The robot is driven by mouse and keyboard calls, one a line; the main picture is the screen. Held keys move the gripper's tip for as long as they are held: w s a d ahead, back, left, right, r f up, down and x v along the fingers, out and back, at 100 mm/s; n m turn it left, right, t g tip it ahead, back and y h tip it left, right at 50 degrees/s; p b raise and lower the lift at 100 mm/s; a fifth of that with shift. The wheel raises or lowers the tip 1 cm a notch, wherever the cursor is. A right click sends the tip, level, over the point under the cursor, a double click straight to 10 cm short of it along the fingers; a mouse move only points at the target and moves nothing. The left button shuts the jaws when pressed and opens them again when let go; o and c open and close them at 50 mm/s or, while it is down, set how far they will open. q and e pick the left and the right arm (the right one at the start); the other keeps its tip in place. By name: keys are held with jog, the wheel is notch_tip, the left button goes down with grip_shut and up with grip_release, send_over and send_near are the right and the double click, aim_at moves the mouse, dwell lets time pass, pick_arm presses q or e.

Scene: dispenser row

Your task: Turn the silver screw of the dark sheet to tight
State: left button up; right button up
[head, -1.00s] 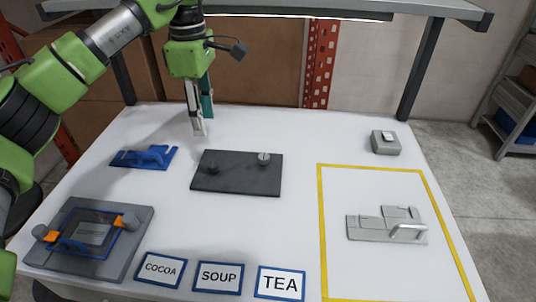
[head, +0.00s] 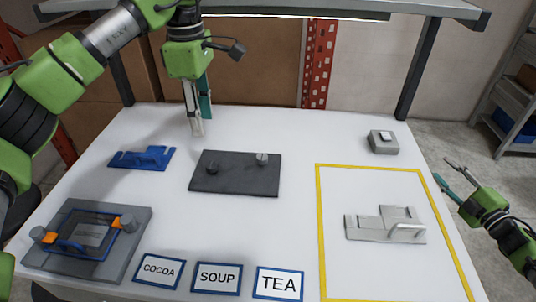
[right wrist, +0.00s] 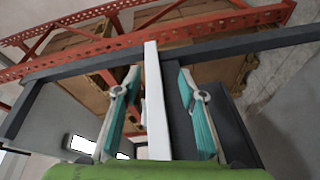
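The dark sheet (head: 236,182) lies flat on the white table, left of the middle. The silver screw (head: 262,158) stands up near its far right corner. A dark knob (head: 212,168) stands on the sheet's left part. My left gripper (head: 198,131) hangs fingers down above the table, behind the sheet's left end and apart from it. Its fingers overlap side-on, so its opening is unclear. My right gripper (head: 448,170) is at the table's right edge, far from the sheet. It is open and empty, and its fingers show apart in the right wrist view (right wrist: 155,90).
A blue part (head: 142,158) lies left of the sheet. A grey fixture (head: 130,262) with orange clips sits front left. COCOA, SOUP and TEA cards (head: 217,277) line the front. A yellow outline (head: 321,230) surrounds a grey handled part (head: 370,232). A small grey box (head: 384,145) stands back right.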

jog(key=w+a+r+n+g+y, duration=0.25)
jog(key=a+r+n+y, duration=0.65)
jog(key=a+r, duration=0.7)
jog(key=n+g, duration=1.4)
jog(key=n, duration=1.2)
send_near(263, 156)
jog(key=d+r, duration=0.1)
jog(key=d, duration=0.1)
jog(key=shift+s+d+r+h, duration=0.1)
jog(key=shift+d+r+h, duration=0.2)
jog(key=shift+r, duration=0.1)
jog(key=shift+a+f, duration=0.15)
jog(key=shift+a, duration=0.15)
jog(key=x, duration=1.1)
